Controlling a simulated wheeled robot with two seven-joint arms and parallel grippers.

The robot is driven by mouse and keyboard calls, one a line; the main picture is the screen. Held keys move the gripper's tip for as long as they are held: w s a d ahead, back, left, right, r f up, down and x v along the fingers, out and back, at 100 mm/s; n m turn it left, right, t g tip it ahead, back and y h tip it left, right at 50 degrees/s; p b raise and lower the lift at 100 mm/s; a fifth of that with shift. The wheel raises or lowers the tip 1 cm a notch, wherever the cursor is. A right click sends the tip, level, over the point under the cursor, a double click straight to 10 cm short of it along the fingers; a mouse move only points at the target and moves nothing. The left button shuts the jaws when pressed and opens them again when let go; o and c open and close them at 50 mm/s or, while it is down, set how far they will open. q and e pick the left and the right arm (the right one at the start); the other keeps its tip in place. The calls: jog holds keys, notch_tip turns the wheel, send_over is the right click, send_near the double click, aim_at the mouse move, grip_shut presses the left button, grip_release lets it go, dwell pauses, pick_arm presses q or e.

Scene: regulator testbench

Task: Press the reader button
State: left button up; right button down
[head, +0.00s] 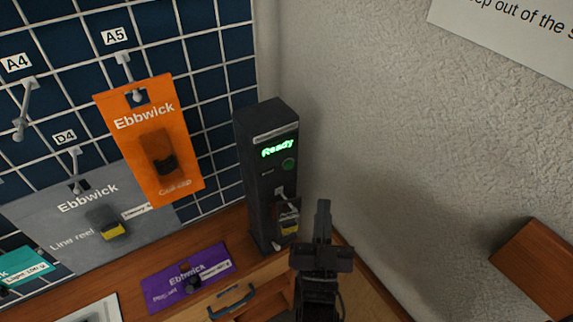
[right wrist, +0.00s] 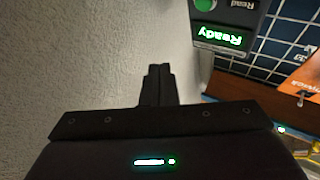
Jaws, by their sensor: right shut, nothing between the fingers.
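The reader (head: 262,190) is a dark upright box in the corner by the wall, with a lit green "Ready" display (head: 277,148). Its round green button (head: 289,164) sits just below the display. In the right wrist view the button (right wrist: 205,4) shows at the top edge, beside the word "Read", with the "Ready" display (right wrist: 220,36) under it. My right gripper (head: 323,208) is shut and empty, to the right of the reader and lower than the button in the head view. In the right wrist view its fingers (right wrist: 157,72) are together, apart from the reader. My left gripper is not in view.
An orange Ebbwick card (head: 180,120) and a grey one (head: 40,215) hang on the grid at left. A purple card (head: 215,262) lies on the wooden surface. The wall (head: 400,130) is close on the right.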

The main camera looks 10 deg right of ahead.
jog(key=shift+s+r+h, duration=0.1)
jog(key=shift+r+h, duration=0.15)
jog(key=shift+h, duration=0.05)
jog(key=b, duration=0.2)
send_near(289, 165)
jog(key=shift+w+d+r, duration=0.85)
jog(key=shift+w+d, duration=0.05)
jog(key=shift+w, duration=0.15)
jog(key=shift+w+d+r, duration=0.8)
jog(key=shift+w+d, duration=0.1)
jog(key=shift+w, duration=0.15)
jog(key=shift+w+b, duration=0.1)
jog(key=shift+b, duration=0.2)
jog(key=shift+w+a, duration=0.15)
jog(key=shift+w, duration=0.15)
